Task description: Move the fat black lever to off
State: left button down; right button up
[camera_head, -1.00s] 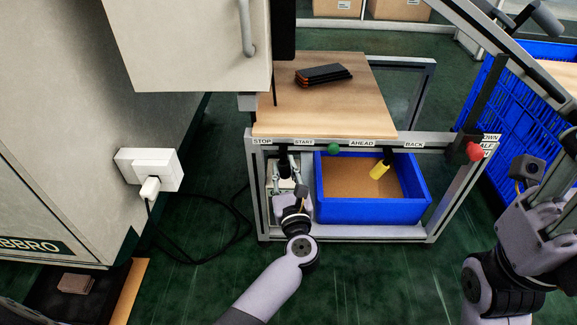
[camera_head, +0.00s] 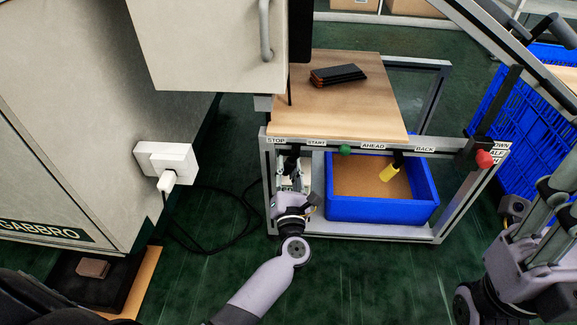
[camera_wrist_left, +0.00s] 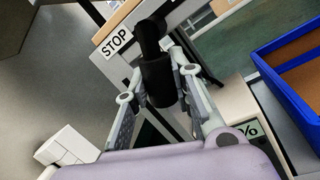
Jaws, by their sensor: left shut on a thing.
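The fat black lever (camera_wrist_left: 158,80) hangs from the bench's front rail, beside the STOP label (camera_wrist_left: 115,42) in the left wrist view. In the head view the lever (camera_head: 291,160) shows just below the rail, between the STOP label (camera_head: 276,140) and the START label (camera_head: 316,142). My left gripper (camera_head: 290,178) comes from below and is shut on the lever. In the left wrist view its two fingers (camera_wrist_left: 157,92) lie on either side of the lever. My right gripper (camera_head: 540,205) is at the right edge, only partly in view, its fingertips unclear.
A yellow handle (camera_head: 390,172) hangs over a blue bin (camera_head: 385,212) to the right. A green knob (camera_head: 345,150) and a red knob (camera_head: 484,159) sit along the rail. Dark boards (camera_head: 338,75) lie on the wooden top (camera_head: 345,115). A black cable (camera_head: 235,225) is on the floor left.

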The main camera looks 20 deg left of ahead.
dwell(0.3)
pick_arm(q)
jog(key=c, duration=1.4)
grip_release()
jog(key=shift+o, duration=0.2)
jog(key=v, duration=1.2)
